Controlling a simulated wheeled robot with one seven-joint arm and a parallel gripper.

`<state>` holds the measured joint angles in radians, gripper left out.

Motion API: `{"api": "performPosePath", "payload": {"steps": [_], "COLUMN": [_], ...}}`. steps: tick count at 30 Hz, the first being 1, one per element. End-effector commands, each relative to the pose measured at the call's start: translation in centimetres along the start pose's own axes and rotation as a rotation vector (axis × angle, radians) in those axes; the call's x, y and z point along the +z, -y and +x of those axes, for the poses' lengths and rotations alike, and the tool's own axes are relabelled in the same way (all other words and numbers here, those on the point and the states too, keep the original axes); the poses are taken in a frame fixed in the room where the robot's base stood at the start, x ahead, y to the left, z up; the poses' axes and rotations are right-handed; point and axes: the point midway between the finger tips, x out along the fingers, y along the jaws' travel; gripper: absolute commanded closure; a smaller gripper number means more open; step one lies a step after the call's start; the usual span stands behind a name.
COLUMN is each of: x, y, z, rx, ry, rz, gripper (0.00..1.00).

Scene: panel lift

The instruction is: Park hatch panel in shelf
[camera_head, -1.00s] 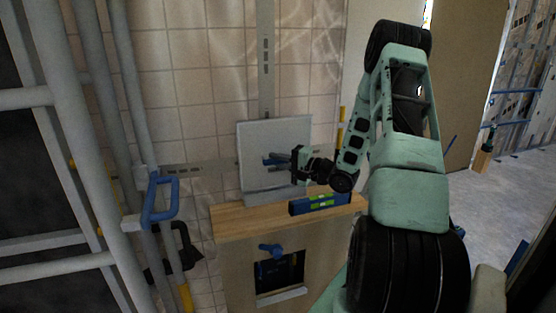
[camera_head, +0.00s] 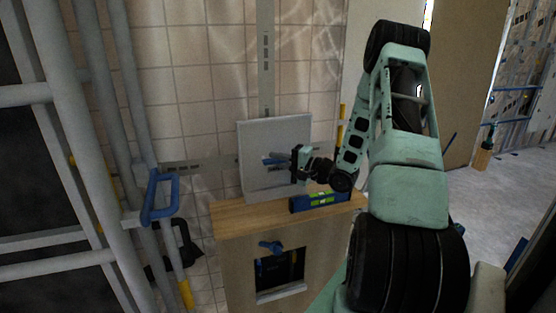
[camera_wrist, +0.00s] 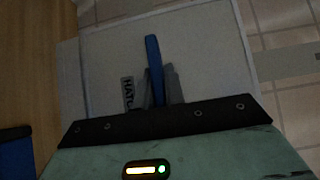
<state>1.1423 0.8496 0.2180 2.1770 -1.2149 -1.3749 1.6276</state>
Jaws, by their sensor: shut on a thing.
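The hatch panel (camera_head: 256,150) is a pale grey, flat board with a blue handle (camera_wrist: 153,62). It stands nearly upright above the wooden top of a cabinet (camera_head: 235,220), in front of the tiled wall. My gripper (camera_head: 295,163) is shut on the blue handle at the panel's front. In the wrist view the gripper's fingers (camera_wrist: 160,88) close around the handle, and part of a printed label shows beside them. The panel's lower edge is close to the wooden top; I cannot tell whether it touches or sits in a slot.
Grey pipes and a blue-handled fitting (camera_head: 160,195) stand at left. A metal rail runs up the wall behind.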

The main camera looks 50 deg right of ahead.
Motion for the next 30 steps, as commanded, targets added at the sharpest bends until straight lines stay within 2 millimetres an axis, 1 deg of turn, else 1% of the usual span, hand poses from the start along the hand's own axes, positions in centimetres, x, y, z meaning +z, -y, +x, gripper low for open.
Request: {"api": "performPosePath", "payload": {"steps": [18,30], "x": [0.0,0.0], "y": [-1.5,-1.6], "z": [0.1,0.0], "rx": [-0.004,-0.004], "ry": [0.001,0.001], "rz": [-0.002,-0.002], "gripper": [1.0,1.0]}}
